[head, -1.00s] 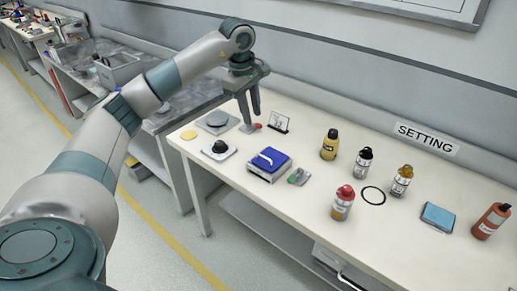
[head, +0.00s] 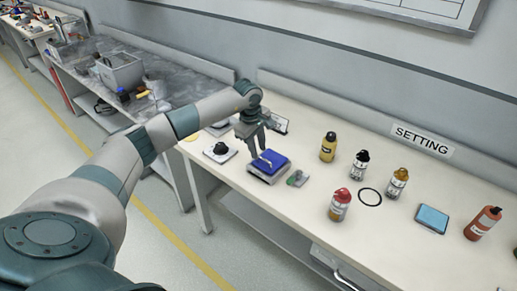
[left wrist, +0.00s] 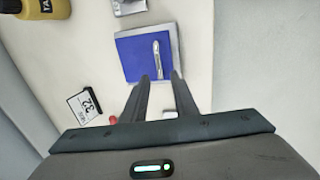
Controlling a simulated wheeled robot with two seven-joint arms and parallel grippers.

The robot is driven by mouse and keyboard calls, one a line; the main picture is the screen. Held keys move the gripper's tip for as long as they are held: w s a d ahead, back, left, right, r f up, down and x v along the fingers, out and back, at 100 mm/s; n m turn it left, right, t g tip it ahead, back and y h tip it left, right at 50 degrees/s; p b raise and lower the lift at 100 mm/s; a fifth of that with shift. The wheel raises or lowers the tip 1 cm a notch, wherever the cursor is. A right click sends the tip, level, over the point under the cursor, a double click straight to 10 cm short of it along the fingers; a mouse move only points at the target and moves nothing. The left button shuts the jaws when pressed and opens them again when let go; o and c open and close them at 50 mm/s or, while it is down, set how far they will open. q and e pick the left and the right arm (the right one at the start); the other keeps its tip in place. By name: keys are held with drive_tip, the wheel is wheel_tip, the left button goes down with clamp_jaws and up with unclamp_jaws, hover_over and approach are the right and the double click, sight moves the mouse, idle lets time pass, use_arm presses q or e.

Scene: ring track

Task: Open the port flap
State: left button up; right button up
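The port flap (head: 274,165) is a blue square panel with a pale bar handle (head: 264,160), on a grey box on the table. In the left wrist view the blue flap (left wrist: 133,59) lies ahead of the fingers, with its handle (left wrist: 156,57) just beyond the gap between the fingertips. My left gripper (head: 256,153) points down at the flap's far left side. It is open and empty in the left wrist view (left wrist: 161,77). I cannot tell if a fingertip touches the flap. My right gripper is not in view.
A small grey-green part (head: 297,179) sits right beside the box. A black knob on a plate (head: 219,151) stands to its left, and a small card stand (head: 278,123) behind. Several bottles, a black ring (head: 369,197) and a blue pad (head: 432,218) occupy the right.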

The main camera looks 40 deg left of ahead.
use_arm(q)
drive_tip(key=shift+w+f, duration=0.2)
drive_tip(key=shift+f, duration=0.75)
clamp_jaws()
idle(0.8)
